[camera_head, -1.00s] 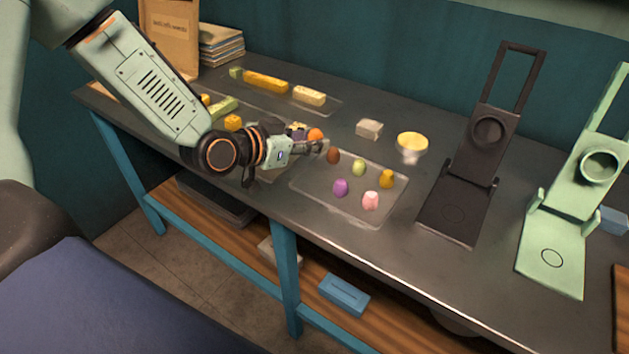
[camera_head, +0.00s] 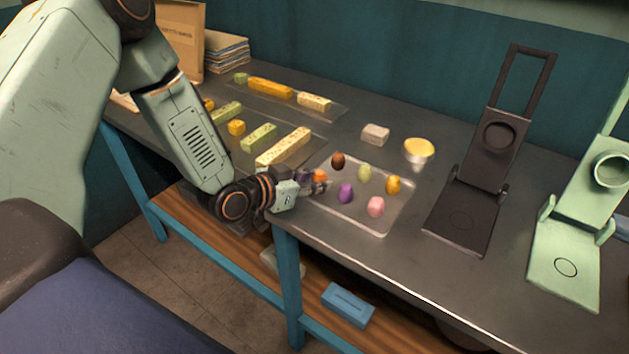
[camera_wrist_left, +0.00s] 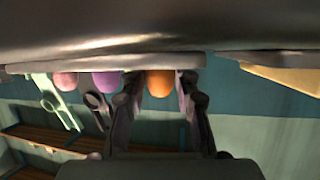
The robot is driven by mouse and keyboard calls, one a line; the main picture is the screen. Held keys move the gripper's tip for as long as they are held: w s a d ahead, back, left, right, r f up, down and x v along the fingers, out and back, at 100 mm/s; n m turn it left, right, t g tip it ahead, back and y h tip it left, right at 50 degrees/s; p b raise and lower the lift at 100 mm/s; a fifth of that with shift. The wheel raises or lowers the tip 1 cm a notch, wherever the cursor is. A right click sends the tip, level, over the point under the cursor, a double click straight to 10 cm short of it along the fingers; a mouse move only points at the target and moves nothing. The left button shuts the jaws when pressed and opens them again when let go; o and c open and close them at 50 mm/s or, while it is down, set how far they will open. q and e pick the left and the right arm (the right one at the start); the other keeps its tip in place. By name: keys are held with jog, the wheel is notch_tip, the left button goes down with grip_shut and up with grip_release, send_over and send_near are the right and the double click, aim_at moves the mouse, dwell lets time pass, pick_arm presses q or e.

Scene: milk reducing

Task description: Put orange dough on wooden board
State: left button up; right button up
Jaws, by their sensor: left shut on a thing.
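The orange dough (camera_head: 320,176) is a small rounded lump at the left side of the clear tray in the head view. My left gripper (camera_head: 313,181) is shut on it. In the left wrist view the orange dough (camera_wrist_left: 160,82) sits between the two fingers of the left gripper (camera_wrist_left: 160,95), close to the tray rim. I cannot tell whether it touches the tray. A light wooden piece (camera_head: 124,101) shows partly behind my left arm at the far left; I cannot tell if it is the wooden board. My right gripper is out of view.
The clear tray (camera_head: 372,229) holds several dough lumps: brown, green, yellow, purple and pink. Trays with bars lie behind my left arm. A grey block (camera_head: 375,135), a yellow-topped cup (camera_head: 418,150), a dark press (camera_head: 475,180) and a green press (camera_head: 565,250) stand around clear table.

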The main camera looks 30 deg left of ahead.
pick_arm(q)
jog(key=shift+s+f, duration=0.15)
jog(key=shift+f, duration=0.05)
jog(key=o, duration=0.9)
jog(key=shift+b, duration=0.3)
